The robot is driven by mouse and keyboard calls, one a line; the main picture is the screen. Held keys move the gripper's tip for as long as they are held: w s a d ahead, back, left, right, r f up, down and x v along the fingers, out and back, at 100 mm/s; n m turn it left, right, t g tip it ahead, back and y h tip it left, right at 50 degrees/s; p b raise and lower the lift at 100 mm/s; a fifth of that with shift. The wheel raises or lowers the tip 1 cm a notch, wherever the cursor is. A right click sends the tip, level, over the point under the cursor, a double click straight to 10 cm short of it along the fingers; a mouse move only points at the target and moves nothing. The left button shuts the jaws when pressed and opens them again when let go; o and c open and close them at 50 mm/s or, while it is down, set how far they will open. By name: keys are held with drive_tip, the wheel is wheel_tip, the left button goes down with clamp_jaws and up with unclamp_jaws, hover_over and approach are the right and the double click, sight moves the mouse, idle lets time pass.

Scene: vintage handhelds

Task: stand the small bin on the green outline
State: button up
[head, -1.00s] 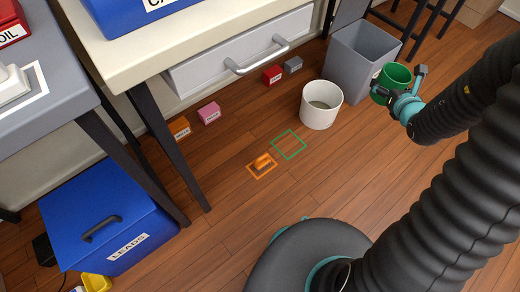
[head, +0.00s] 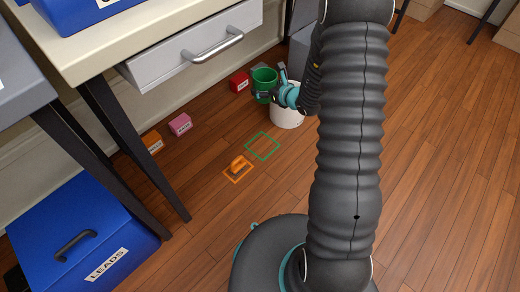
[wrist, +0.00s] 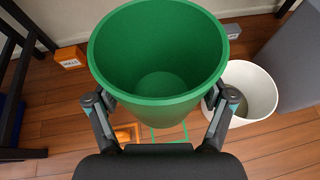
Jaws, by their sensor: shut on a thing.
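The small bin (wrist: 160,75) is green, round and empty. My gripper (head: 276,95) is shut on it, with a finger on each side in the wrist view (wrist: 160,103). The small bin also shows in the head view (head: 264,82), held upright above the floor near the white bin. The green outline (head: 262,146) is a bare square on the wooden floor, in front of the held bin. In the wrist view part of the green outline (wrist: 169,134) shows below the bin, and the rest is hidden.
An orange object (head: 240,164) lies in an orange outline beside the green one. A white bin (head: 287,117) stands behind my gripper. Pink (head: 180,125) and red (head: 239,82) boxes stand near the wall. A blue LEADS box (head: 75,235) is at left.

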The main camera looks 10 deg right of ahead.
drive_tip(key=f+n+y+b, duration=0.1)
drive_tip(key=f+b, duration=0.1)
drive_tip(key=f, duration=0.8)
drive_tip(key=w+f+n+g+y+b, duration=0.1)
drive_tip(key=f, duration=0.8)
drive_tip(key=w+f+n+g+y+b, duration=0.1)
drive_tip(key=f+b, duration=0.1)
drive_tip(key=f, duration=0.8)
drive_tip(key=shift+w+f+n+b, duration=0.1)
drive_tip(key=shift+f+n+b, duration=0.2)
drive_tip(key=shift+f+b, duration=0.4)
drive_tip(key=shift+f, duration=1.85)
drive_tip(key=shift+f, duration=0.15)
drive_tip(key=o, duration=1.5)
